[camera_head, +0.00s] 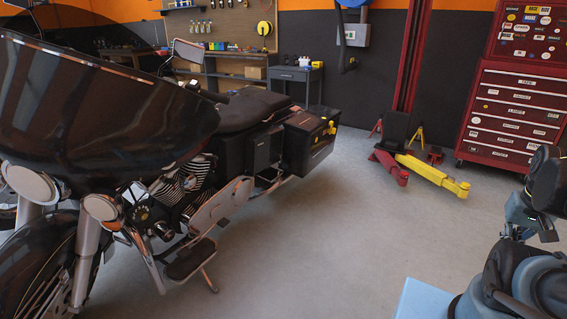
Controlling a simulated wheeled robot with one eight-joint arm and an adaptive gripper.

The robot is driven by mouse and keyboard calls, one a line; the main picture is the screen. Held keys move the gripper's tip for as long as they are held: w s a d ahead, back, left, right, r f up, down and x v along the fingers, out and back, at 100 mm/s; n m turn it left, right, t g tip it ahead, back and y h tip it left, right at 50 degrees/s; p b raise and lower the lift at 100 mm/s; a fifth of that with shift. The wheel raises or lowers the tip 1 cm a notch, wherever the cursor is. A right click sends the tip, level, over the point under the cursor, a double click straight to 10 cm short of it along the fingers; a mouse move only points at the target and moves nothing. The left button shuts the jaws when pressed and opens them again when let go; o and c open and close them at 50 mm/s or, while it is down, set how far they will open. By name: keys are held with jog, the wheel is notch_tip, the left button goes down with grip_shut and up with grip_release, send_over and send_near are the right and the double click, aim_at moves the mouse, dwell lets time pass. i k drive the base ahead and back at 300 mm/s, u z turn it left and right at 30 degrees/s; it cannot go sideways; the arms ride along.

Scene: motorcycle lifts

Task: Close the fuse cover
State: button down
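I cannot pick out a fuse cover for certain. A black motorcycle (245,108) fills the left side, turned with its front toward me. A black side panel (262,152) sits below its seat, and I cannot tell whether it is the fuse cover or whether it is open. A grey box (355,35) is mounted on the far wall; its cover state is too small to tell. Parts of my own arm show at the right edge and lower right. My gripper does not show in this view.
A red tool cabinet (510,115) stands at the back right. A red and yellow lift (430,172) lies on the floor before it. A dark workbench (297,80) stands at the back. The grey floor (335,235) between motorcycle and my arm is clear.

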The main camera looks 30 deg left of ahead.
aim_at(268, 143)
jog(key=u, duration=0.55)
jog(key=i, duration=1.15)
jog(key=u, duration=0.2)
